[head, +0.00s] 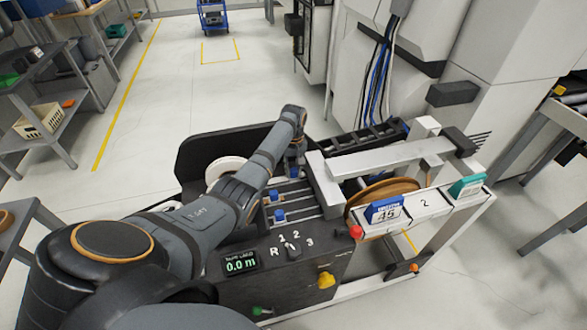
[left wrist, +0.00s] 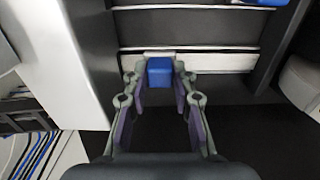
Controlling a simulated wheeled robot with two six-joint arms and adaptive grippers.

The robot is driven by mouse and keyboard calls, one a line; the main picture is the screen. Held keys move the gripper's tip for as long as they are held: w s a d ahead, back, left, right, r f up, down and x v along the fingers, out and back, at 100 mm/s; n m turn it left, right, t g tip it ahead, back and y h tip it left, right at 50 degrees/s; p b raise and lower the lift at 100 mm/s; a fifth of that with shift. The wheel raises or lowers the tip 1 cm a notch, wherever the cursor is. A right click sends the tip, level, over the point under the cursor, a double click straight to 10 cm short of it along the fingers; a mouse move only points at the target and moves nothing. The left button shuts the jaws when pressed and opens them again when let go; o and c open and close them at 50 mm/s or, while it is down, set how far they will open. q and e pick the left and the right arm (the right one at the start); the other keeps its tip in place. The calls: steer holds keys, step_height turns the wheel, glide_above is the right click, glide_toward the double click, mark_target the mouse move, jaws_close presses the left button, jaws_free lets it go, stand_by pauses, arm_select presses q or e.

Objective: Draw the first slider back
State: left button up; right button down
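The edge bander's slider rack has several lanes with blue knobs, a near one (head: 278,215) and a middle one (head: 273,194). My left arm reaches over the machine, and my left gripper (head: 295,160) points down at the far end of the rack. A blue knob (head: 294,171) shows just below it. In the left wrist view, a blue slider knob (left wrist: 159,71) sits between the two fingertips of my left gripper (left wrist: 160,82). The fingers stand close on both sides; whether they press on it is unclear. My right gripper is not in view.
The machine's front panel has a green display (head: 240,262) reading 0.0 m, a selector (head: 291,250) and a yellow knob (head: 326,280). A white beam (head: 385,160) stands right of the rack. A white roll (head: 224,170) lies behind my forearm. Open floor lies behind.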

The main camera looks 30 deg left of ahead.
arm_select(q)
jaws_close()
steer(key=shift+s+a+r+p, duration=0.1)
steer(key=shift+r+p, duration=0.05)
steer(key=shift+p, duration=0.2)
steer(key=p, duration=0.8)
glide_above(271, 184)
steer(key=shift+r, duration=0.2)
steer(key=shift+s+a+f, duration=0.1)
steer(key=shift+s+a, duration=0.1)
steer(key=shift+a, duration=0.1)
steer(key=shift+a+f, duration=0.1)
steer(key=shift+f, duration=0.1)
